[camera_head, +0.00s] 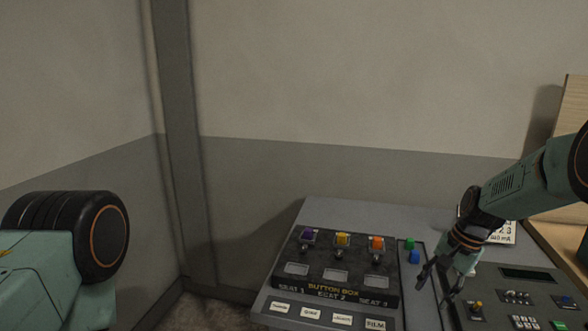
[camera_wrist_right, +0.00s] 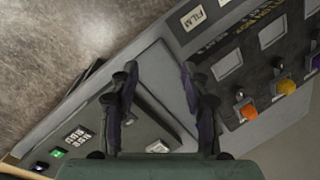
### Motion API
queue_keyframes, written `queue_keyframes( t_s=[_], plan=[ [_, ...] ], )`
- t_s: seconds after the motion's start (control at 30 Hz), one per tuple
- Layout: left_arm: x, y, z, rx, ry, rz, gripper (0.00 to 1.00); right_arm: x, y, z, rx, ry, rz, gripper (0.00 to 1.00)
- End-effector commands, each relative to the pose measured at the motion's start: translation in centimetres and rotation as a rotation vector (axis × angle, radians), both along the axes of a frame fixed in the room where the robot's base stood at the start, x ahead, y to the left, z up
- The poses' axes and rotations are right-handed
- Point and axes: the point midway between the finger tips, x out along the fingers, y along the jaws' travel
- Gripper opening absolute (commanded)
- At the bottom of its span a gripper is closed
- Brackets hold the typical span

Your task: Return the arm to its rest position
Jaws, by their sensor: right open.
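My right arm (camera_head: 530,175) comes in from the right in the head view. Its gripper (camera_head: 440,290) is open and empty, pointing down over the console between the button box and the right-hand panel. In the right wrist view the two dark fingers of this gripper (camera_wrist_right: 160,95) stand apart with nothing between them. I cannot tell how high the fingertips are above the console. A thick part of my left arm (camera_head: 70,250) shows at the lower left of the head view; its gripper is out of view.
The grey console (camera_head: 330,215) carries a button box (camera_head: 335,272) with purple, yellow and orange switches. Green and blue buttons (camera_head: 412,250) lie beside it. A keypad panel (camera_head: 525,300) sits at right. Walls (camera_head: 360,80) stand behind and left. Wooden furniture (camera_head: 572,110) borders the right.

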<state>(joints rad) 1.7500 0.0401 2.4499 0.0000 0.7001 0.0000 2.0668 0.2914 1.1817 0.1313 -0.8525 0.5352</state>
Motion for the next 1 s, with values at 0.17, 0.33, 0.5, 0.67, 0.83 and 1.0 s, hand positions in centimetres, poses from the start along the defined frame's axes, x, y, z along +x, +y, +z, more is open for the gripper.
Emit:
queue_keyframes(
  t_s=[0.17,0.33,0.5,0.67,0.83,1.0],
  plan=[
    [0.0,0.0,-0.8,0.000,0.000,0.000,0.54,-1.1,0.5,-5.2,-0.084,-0.108,0.100,0.47],
    [0.0,0.0,-2.8,0.000,0.000,0.000,0.54,-4.4,1.6,-12.1,-0.180,-0.193,0.234,0.47],
    [0.0,0.0,-5.5,0.000,0.000,0.000,0.54,-10.2,3.2,-19.2,-0.262,-0.244,0.387,0.47],
    [0.0,0.0,-8.7,0.000,0.000,0.000,0.54,-17.7,5.1,-25.4,-0.317,-0.261,0.544,0.47],
    [0.0,0.0,-12.3,0.000,0.000,0.000,0.54,-26.7,6.8,-30.2,-0.330,-0.237,0.691,0.47],
    [0.0,0.0,-15.7,0.000,0.000,0.000,0.54,-35.3,8.0,-33.4,-0.290,-0.150,0.782,0.47]
  ],
)
